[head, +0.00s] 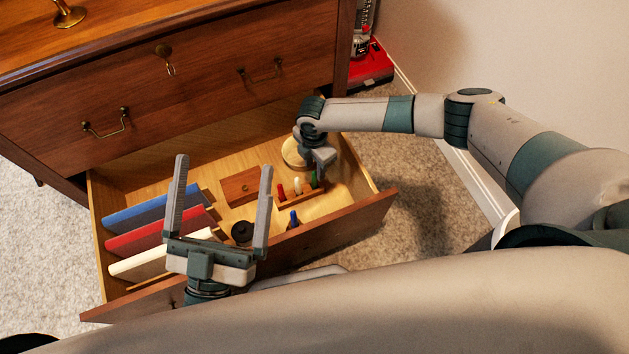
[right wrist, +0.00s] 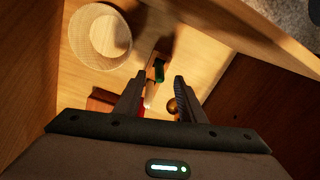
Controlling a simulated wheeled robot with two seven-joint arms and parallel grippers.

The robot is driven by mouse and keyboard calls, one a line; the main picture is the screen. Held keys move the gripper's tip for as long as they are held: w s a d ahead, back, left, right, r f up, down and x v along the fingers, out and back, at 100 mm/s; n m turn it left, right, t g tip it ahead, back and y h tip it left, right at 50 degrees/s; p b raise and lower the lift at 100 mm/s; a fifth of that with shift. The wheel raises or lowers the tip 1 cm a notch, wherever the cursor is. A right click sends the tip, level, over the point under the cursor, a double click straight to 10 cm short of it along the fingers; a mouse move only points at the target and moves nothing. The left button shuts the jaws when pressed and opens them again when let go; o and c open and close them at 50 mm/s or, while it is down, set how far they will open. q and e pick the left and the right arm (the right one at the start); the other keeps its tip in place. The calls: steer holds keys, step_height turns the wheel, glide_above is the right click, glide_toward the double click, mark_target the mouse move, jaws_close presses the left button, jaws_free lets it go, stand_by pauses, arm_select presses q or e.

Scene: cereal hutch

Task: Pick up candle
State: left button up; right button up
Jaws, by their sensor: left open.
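Inside the open drawer, a small wooden rack (head: 297,197) holds short upright cylinders in red (head: 281,190), white (head: 297,185) and green (head: 314,180). They look like candles, but I cannot tell for sure. My right gripper (head: 322,163) reaches into the drawer just above the rack's green end. In the right wrist view its fingers (right wrist: 157,86) are apart, with the white cylinder (right wrist: 149,95) and green cylinder (right wrist: 159,71) showing in and beyond the gap. It grips nothing that I see. My left gripper (head: 219,205) is open and empty above the drawer's front left.
The drawer front (head: 345,228) and side walls surround the things. Beside the rack lie a round pale basket-like item (right wrist: 99,36), a wooden box (head: 241,187), a dark round item (head: 242,232), a small blue item (head: 293,219) and blue, red and white slabs (head: 150,213).

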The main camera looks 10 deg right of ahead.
mark_target(315, 174)
steer(key=shift+f, duration=0.4)
step_height(315, 174, down, 3)
steer(key=shift+f+b, duration=0.1)
steer(key=shift+b, duration=0.65)
steer(key=shift+f, duration=0.5)
arm_select(q)
steer(key=r+t, duration=0.1)
steer(key=a+r+t, duration=0.1)
steer(key=r, duration=0.1)
steer(key=r+t, duration=0.1)
steer(key=shift+s+a+r+h, duration=0.2)
steer(key=shift+s+a+h, duration=0.15)
steer(key=shift+h, duration=0.05)
arm_select(e)
steer(key=shift+c, duration=0.2)
jaws_close()
